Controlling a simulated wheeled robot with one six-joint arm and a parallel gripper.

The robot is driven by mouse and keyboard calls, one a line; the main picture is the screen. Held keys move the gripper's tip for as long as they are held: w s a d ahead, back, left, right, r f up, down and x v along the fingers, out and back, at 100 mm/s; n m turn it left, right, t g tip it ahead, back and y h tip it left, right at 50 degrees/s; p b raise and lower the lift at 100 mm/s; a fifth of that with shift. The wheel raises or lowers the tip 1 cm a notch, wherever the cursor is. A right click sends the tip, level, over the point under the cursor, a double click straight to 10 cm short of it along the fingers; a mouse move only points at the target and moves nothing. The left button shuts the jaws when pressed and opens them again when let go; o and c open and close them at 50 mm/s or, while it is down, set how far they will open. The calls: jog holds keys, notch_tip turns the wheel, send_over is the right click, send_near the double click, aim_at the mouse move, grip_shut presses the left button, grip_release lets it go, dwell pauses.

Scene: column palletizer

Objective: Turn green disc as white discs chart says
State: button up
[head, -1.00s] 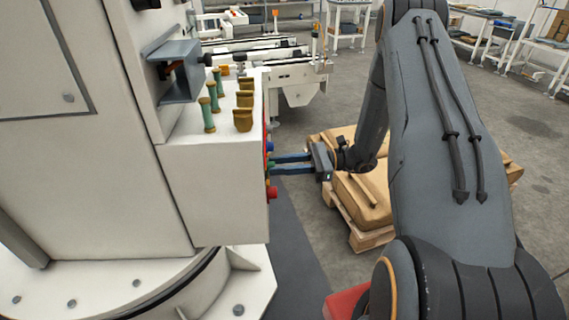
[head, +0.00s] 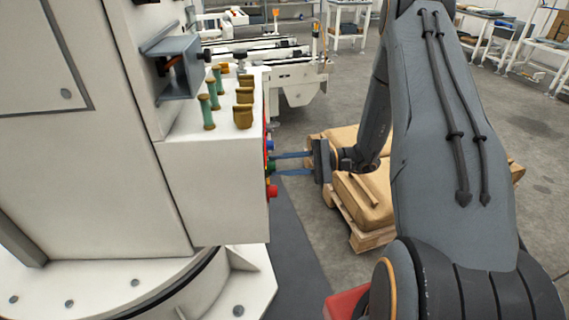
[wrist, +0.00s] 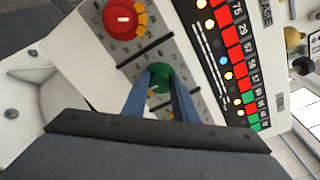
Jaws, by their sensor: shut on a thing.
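The green disc (wrist: 159,76) is a knob on a grey dial plate on the machine's panel; in the head view it shows edge-on as a small green spot (head: 270,167). My gripper (wrist: 160,92) is shut on it, one blue finger on each side. The head view also shows my gripper (head: 278,164) reaching in from the right. A chart (wrist: 234,62) beside the dials has red and green numbered tiles, white bars and a column of small discs, white, orange and blue. Its print is tilted and too small to read surely. The marks around the green disc are partly hidden by my fingers.
A red knob (wrist: 123,18) with a white mark and orange arc is beside the green disc. In the head view, a blue knob (head: 270,146) is above and a red knob (head: 272,191) below. Green and brown posts stand on the box top. A loaded pallet (head: 360,205) is behind my gripper.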

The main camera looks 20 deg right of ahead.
jog(key=shift+n, duration=0.5)
jog(key=o, duration=1)
jog(key=shift+a, duration=0.1)
jog(key=shift+o, duration=0.2)
jog(key=b+v, duration=0.1)
jog(key=v, duration=0.7)
jog(key=shift+r, duration=0.2)
jog(key=shift+s+a, duration=0.15)
